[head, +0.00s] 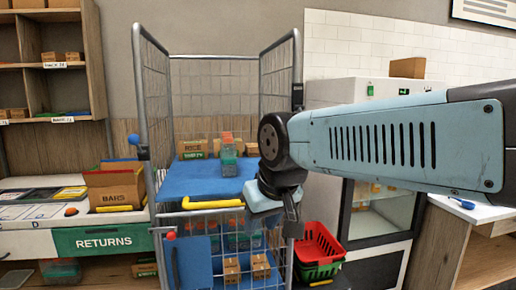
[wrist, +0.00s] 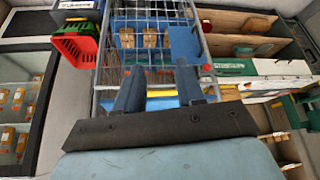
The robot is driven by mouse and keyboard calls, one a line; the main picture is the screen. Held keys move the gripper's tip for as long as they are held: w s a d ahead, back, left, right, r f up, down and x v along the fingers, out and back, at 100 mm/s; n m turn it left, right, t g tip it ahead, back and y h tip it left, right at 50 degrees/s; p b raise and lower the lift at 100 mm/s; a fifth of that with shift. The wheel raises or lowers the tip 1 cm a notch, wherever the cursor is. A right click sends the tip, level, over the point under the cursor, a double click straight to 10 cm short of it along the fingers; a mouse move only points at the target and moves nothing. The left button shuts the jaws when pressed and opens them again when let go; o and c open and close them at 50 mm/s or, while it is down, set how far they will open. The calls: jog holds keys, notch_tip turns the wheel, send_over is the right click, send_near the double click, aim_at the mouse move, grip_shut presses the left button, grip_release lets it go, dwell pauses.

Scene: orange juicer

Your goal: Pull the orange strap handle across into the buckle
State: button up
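I cannot pick out an orange strap handle or a buckle for certain in either view. A yellow-orange bar (head: 213,203) lies across the front edge of the blue shelf of the wire cage trolley (head: 141,85). In the head view my gripper (head: 290,220) hangs at the trolley's front right post, to the right of this bar, its tips partly hidden. In the wrist view my gripper (wrist: 160,88) has two dark fingers standing apart with nothing visible gripped; a yellow strip shows between them. The trolley (wrist: 108,40) also shows beyond the fingers.
Red and green baskets (head: 318,245) stand right of the trolley, before a white glass-fronted cabinet (head: 345,93). A returns counter (head: 105,240) with a cardboard box (head: 112,186) is at left. A blue knob (head: 134,140) and red knob (head: 170,236) are on the left post.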

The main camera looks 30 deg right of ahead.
jog(key=shift+w+a, duration=0.1)
jog(key=shift+a, duration=0.1)
jog(key=w+d+r+m+g+h, duration=0.1)
jog(key=w+d+r+m, duration=0.2)
jog(key=w+d+r, duration=0.65)
jog(key=w+d+r+m+g+h, duration=0.1)
jog(key=w+d+r+m, duration=0.1)
jog(key=w+d+r, duration=0.65)
jog(key=w+f, duration=0.2)
jog(key=f, duration=0.1)
jog(key=w+f, duration=0.3)
jog(key=f, duration=0.1)
jog(key=w+f, duration=0.3)
jog(key=f, duration=0.1)
jog(key=shift+w+d+f, duration=0.1)
jog(key=shift+w+f, duration=0.1)
jog(key=shift+c, duration=0.5)
grip_shut()
